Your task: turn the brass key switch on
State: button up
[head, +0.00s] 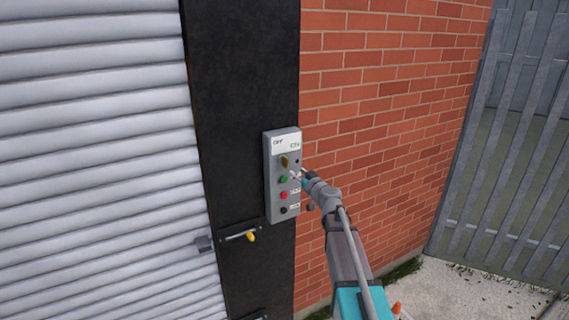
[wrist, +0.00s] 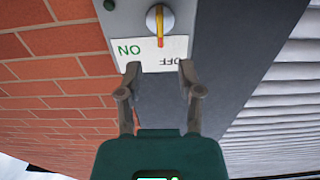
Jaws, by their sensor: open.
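The brass key switch (head: 285,161) sits near the top of a grey control box on a black post. It also shows in the wrist view, where its yellow handle (wrist: 160,28) stands on a round silver base. The handle points nearly straight at the white label plate (wrist: 148,53), its tip between the upside-down words ON and OFF, closer to OFF. My gripper (wrist: 159,68) is open and empty. Its fingertips are over the label plate, apart from the handle and roughly in line with it. In the head view my gripper (head: 299,175) is close to the box, just right of and below the key.
Below the key, the box carries a green button (head: 283,180), a red button (head: 283,195) and a black button (head: 284,210). A ribbed metal shutter (head: 95,150) with a yellow-tipped latch (head: 240,236) is on the left. A brick wall (head: 390,110) and grey fence are on the right.

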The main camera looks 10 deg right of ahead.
aim_at(285, 162)
jog(key=x, duration=1)
grip_shut()
jog(key=shift+a, duration=0.15)
